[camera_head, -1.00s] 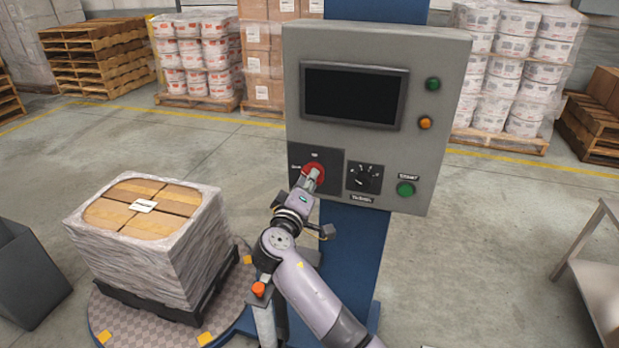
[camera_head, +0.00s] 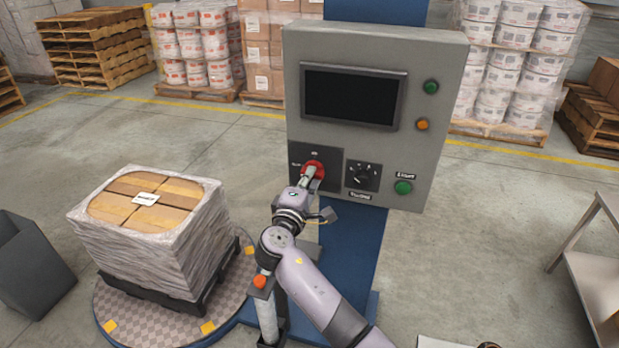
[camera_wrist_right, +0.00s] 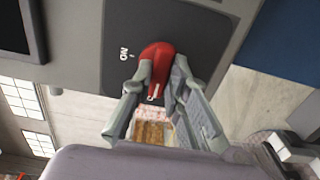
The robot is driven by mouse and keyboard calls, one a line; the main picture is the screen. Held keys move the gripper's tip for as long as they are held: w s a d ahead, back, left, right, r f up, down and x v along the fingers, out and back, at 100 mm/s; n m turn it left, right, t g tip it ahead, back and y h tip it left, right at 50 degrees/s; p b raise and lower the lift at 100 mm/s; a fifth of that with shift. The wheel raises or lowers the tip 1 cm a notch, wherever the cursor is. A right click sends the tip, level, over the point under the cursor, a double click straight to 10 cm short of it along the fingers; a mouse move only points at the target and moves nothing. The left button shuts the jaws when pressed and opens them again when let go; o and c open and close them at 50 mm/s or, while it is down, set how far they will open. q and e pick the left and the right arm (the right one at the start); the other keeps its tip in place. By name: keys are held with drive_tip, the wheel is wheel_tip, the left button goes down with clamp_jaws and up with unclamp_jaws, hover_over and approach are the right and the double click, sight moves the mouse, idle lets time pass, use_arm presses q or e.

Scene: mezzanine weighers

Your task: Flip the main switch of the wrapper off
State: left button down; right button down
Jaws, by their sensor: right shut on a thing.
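The red main switch (camera_head: 315,166) sits on a dark plate at the lower left of the grey control box (camera_head: 444,110). My right gripper (camera_head: 311,175) is at the switch from the front. In the right wrist view, the red handle (camera_wrist_right: 157,58) lies between the two fingers of my right gripper (camera_wrist_right: 158,84), which is shut on it. A small white mark that seems to read ON shows beside the handle. The fingers and wrist hide part of the switch in the head view, and I cannot tell which mark it points to. My left gripper is not in view.
A black selector knob (camera_head: 362,176) and a green button (camera_head: 403,188) are right of the switch, below a dark screen (camera_head: 350,97). A wrapped pallet load (camera_head: 150,240) stands on the turntable at left. A metal table (camera_head: 590,265) is at right.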

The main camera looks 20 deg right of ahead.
idle(0.3)
drive_tip(key=c, duration=1.6)
unclamp_jaws()
drive_tip(key=shift+o, duration=0.2)
drive_tip(key=v, duration=1.2)
